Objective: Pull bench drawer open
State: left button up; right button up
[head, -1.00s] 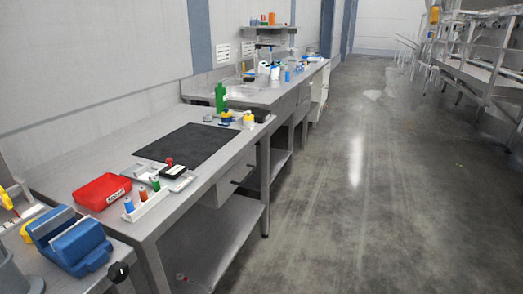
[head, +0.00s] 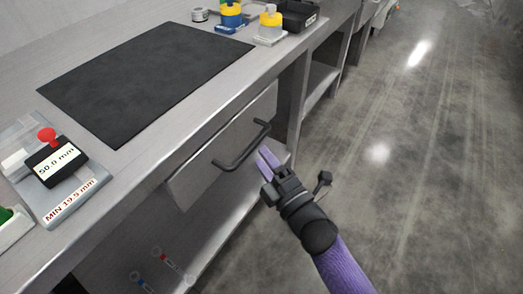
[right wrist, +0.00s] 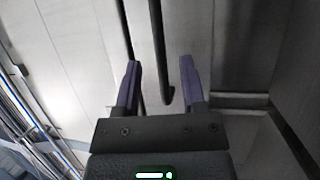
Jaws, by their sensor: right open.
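The bench drawer (head: 200,168) is a grey box front under the bench top, and it looks shut. Its dark bar handle (head: 241,146) runs along the front. My right gripper (head: 264,156) is open, with its purple fingertips close to the handle's nearer right part. In the right wrist view the handle (right wrist: 160,50) runs upright in the gap between the two fingers (right wrist: 160,80), with space on both sides. I cannot tell how deep it sits between them. My left gripper is not in view.
A black mat (head: 145,75) lies on the bench top. A lower shelf (head: 215,235) lies below the drawer. The floor (head: 420,150) at the right is clear.

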aim_at(253, 144)
jog(key=b+x, duration=0.1)
jog(key=x, duration=0.3)
jog(key=shift+w+a, duration=0.2)
jog(key=shift+w, duration=0.05)
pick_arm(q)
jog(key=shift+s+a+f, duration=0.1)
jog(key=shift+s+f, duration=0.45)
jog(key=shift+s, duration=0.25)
pick_arm(e)
jog(key=shift+c, duration=0.3)
grip_shut()
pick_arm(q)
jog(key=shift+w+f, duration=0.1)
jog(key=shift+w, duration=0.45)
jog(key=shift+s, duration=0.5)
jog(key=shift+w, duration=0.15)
